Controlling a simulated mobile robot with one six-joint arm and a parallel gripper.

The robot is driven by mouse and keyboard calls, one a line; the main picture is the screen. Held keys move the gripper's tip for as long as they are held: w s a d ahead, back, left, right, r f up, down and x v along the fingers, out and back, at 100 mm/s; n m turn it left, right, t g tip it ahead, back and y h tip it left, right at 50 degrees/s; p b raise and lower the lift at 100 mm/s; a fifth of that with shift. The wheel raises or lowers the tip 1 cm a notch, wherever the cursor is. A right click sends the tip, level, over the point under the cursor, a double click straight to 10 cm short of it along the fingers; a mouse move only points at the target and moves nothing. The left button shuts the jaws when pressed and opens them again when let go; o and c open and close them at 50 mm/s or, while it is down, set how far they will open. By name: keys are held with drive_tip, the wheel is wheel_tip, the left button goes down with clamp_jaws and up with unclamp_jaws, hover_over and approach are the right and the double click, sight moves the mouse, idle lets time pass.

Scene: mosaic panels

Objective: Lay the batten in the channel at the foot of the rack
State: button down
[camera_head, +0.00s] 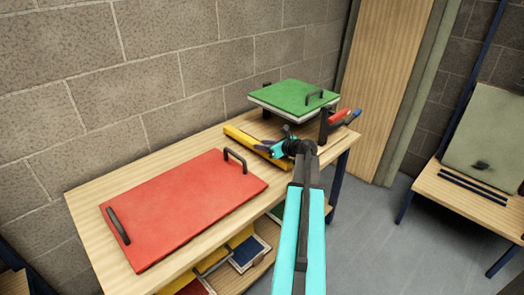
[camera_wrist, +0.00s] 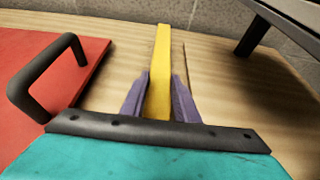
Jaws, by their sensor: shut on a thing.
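In the wrist view the batten (camera_wrist: 162,55) runs straight away from me between my gripper's two purple fingers (camera_wrist: 160,82). My gripper (camera_head: 266,148) is shut on it. I cannot tell whether the batten touches the bench top. At the far right, a grey-green panel (camera_head: 487,130) leans on a blue-framed rack (camera_head: 477,62). Dark parallel strips (camera_head: 473,187) lie at its foot on a low wooden table; which is the channel is unclear.
A red panel (camera_head: 180,208) with two dark handles lies on the bench (camera_head: 87,197), left of my gripper. A green panel (camera_head: 293,97) stands raised behind. A small holder has red and blue handles (camera_head: 340,117). Grey floor (camera_head: 375,220) separates bench and low table (camera_head: 440,190).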

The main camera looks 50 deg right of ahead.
sight(285, 164)
drive_tip(key=shift+f, duration=0.9)
drive_tip(key=c, duration=1.4)
unclamp_jaws()
drive_tip(key=shift+f, duration=0.1)
drive_tip(key=v, duration=1.2)
